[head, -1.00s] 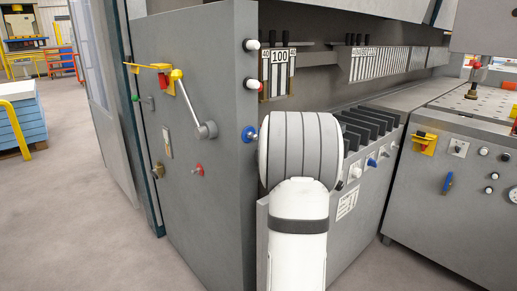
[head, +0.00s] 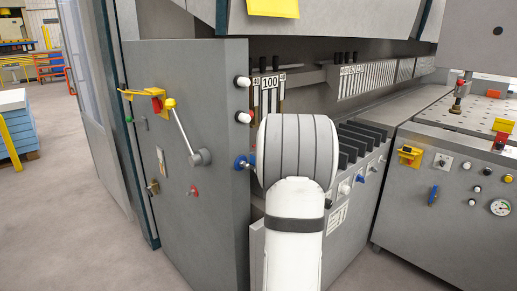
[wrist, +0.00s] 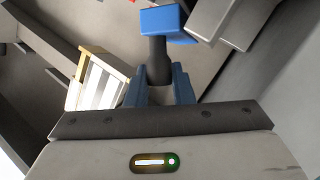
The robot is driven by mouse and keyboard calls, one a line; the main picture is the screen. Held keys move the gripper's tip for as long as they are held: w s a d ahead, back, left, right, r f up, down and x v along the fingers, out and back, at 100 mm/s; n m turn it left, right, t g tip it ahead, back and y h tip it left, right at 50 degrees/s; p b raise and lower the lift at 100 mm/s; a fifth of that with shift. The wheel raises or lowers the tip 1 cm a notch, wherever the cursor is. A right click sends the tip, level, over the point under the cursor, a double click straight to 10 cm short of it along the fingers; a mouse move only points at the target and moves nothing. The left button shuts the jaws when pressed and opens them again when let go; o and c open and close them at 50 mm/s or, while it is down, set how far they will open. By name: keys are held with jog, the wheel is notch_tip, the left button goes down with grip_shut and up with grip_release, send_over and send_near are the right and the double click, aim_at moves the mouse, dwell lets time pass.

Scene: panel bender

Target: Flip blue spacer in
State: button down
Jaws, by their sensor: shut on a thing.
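In the wrist view a blue block (wrist: 165,22) sits at the end of a short dark stem (wrist: 157,62); this looks like the blue spacer. My gripper (wrist: 160,82) has its two blue-grey fingers shut on the dark stem, below the block. In the head view my white arm's wrist hides my gripper and the stem. A round blue knob (head: 241,162) shows just left of my wrist, at the edge of the grey side panel (head: 205,90); I cannot tell whether it is the same part.
White numbered segments marked 100 (head: 269,88) stand behind my wrist, and show pale in the wrist view (wrist: 98,82). A crank lever (head: 185,132) sticks out on the left. Dark blocks (head: 352,140) line the machine right of my arm. Floor is free at lower left.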

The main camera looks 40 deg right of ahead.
jog(key=d+m+g+y+p, duration=0.1)
jog(key=m+p, duration=0.1)
jog(key=p, duration=0.5)
jog(key=shift+s+d+y, duration=0.15)
jog(key=shift+y, duration=0.15)
jog(key=m+y+p, duration=0.1)
jog(key=p, duration=0.3)
jog(key=shift+d+f+g+p, duration=0.3)
jog(key=shift+d+p, duration=0.05)
jog(key=shift+p, duration=0.05)
jog(key=p, duration=0.1)
jog(key=m+p, duration=0.1)
jog(key=p, duration=0.1)
jog(key=shift+d+f+y, duration=0.2)
jog(key=shift+f+y, duration=0.2)
jog(key=shift+f+m+p, duration=0.1)
jog(key=shift+m+p, duration=0.2)
jog(key=shift+p, duration=0.15)
jog(key=shift+f, duration=0.15)
jog(key=c, duration=1.7)
grip_release()
jog(key=shift+c, duration=0.2)
jog(key=shift+o, duration=1)
jog(key=shift+w+d, duration=0.1)
jog(key=shift+w, duration=0.15)
